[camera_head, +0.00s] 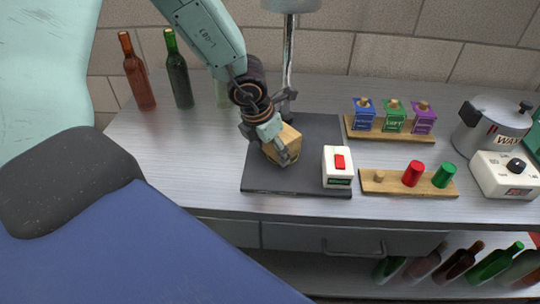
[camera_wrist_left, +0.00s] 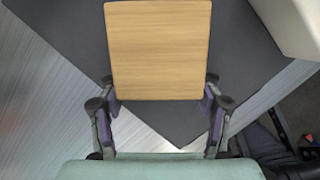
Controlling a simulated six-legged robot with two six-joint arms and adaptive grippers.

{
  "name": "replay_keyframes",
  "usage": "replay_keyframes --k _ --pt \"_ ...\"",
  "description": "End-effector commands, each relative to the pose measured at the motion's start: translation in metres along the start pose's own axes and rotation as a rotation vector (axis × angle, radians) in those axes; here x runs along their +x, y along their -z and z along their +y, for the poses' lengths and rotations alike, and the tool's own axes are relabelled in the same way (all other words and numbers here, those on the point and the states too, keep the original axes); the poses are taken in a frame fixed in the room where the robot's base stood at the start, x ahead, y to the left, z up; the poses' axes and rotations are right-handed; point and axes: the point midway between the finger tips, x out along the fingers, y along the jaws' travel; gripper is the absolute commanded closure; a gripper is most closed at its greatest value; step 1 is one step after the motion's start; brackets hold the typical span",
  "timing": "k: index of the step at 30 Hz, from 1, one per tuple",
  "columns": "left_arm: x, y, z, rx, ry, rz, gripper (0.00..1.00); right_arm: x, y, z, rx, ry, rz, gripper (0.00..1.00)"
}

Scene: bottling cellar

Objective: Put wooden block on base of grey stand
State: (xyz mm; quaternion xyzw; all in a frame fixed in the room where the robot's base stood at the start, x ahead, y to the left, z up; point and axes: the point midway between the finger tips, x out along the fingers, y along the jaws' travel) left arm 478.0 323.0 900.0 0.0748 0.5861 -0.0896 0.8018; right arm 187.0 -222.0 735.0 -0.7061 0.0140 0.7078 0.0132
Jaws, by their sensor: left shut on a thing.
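The wooden block (camera_head: 292,138), light brown and box-shaped, is between the fingers of my left gripper (camera_head: 283,143). In the left wrist view, the flat face of the block (camera_wrist_left: 158,50) fills the upper middle, with the fingers of my left gripper (camera_wrist_left: 160,108) on either side. The gripper is shut on it. The grey stand has a flat dark grey base (camera_head: 320,127) and a chrome pole (camera_head: 288,50) at the back. The block is over the left part of this base; I cannot tell whether it touches it. My right gripper is not in view.
A white switch box (camera_head: 337,176) with a red button is at the base's front right. Bottles (camera_head: 178,72) stand at the back left. The bench's front left is clear.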

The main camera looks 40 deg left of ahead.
Motion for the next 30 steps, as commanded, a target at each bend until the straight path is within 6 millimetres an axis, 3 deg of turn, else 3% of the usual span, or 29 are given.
replay_keyframes --k 12,13,21,30 --pt "0.0054 0.0008 -0.0005 -0.001 0.000 0.004 0.83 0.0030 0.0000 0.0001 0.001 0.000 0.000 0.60" --pt "0.0057 0.0011 -0.0006 -0.001 0.000 0.005 0.34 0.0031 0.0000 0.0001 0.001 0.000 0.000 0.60" --pt "0.0049 0.0004 -0.0004 -0.001 0.000 0.005 0.12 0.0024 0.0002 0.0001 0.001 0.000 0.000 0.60" --pt "0.0042 0.0006 0.0001 -0.001 0.000 0.004 0.12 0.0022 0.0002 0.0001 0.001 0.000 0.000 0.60"
